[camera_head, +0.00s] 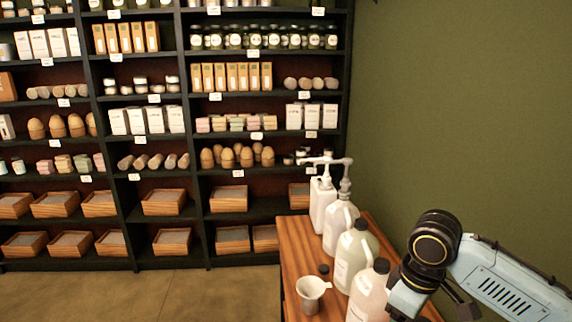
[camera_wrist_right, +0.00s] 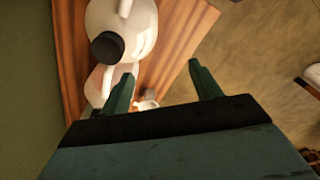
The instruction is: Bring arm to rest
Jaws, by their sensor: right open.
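My right arm comes in from the right in the head view, beside the front bottles. In the right wrist view my right gripper (camera_wrist_right: 163,85) is open, with nothing between its fingers. Below it a white jug (camera_wrist_right: 135,20) with a dark cap shows, and part of another bottle behind the left finger. In the head view two jugs, a pale greenish one (camera_head: 354,258) and a pinkish one (camera_head: 368,295), stand on the wooden table (camera_head: 292,250). Behind them stand two white bottles with pumps, a rear one (camera_head: 321,204) and a nearer one (camera_head: 339,226). My left gripper is out of view.
A pale cup (camera_head: 312,296) stands at the table's left side, with a small dark cap (camera_head: 323,269) behind it. Stocked shelves (camera_head: 200,110) line the back. A green wall (camera_head: 460,110) stands at the right. The floor (camera_head: 190,295) left of the table is clear.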

